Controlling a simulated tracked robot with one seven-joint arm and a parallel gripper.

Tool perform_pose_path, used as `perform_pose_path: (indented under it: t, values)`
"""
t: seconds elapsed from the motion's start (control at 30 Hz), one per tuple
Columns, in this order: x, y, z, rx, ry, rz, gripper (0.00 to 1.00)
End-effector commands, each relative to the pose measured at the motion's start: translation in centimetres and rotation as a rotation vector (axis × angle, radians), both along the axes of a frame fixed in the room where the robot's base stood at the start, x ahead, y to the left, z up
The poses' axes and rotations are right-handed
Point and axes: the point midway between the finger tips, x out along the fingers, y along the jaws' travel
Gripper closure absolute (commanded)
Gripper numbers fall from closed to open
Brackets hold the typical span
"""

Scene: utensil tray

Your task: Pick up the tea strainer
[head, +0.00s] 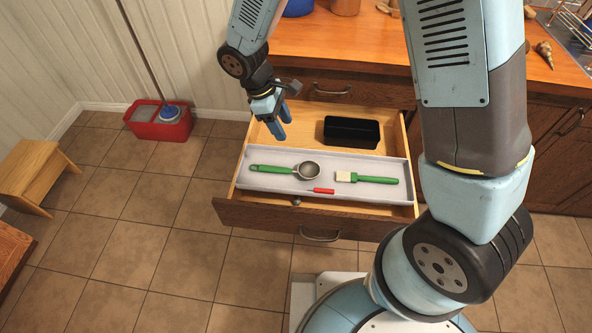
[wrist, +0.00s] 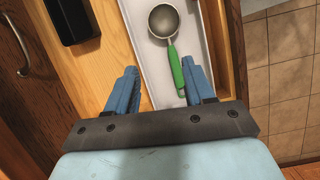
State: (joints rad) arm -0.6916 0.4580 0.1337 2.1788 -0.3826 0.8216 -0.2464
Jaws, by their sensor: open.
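The tea strainer (head: 308,170) has a round grey bowl and a green handle (head: 272,169). It lies toward the left end of the white tray (head: 225,184) in the open drawer. My gripper (head: 280,131) is above the drawer's back left part, pointing down, open and empty. In the wrist view the strainer's bowl (wrist: 164,21) is at the top, beyond the fingertips. Its green handle (wrist: 176,66) runs down toward the right finger of my gripper (wrist: 165,82), which may hide the handle's end. No contact with the strainer is visible.
A brush with a green handle (head: 379,181) and a small red-handled item (head: 324,191) share the tray. A black box (head: 352,132) stands behind the tray in the drawer (head: 262,215). Drawer walls surround these. A red bucket (head: 160,124) and a wooden stool (head: 35,165) stand on the floor.

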Motion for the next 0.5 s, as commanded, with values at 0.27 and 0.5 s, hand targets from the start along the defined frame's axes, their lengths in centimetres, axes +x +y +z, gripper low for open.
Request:
perform_pose_path:
  t: [0.27, 0.5]
  values:
    - [-1.6, 2.2, -3.8, -0.039, 0.05, 0.104, 0.47]
    - [-1.8, 1.1, -6.7, -0.044, 0.055, 0.109, 0.47]
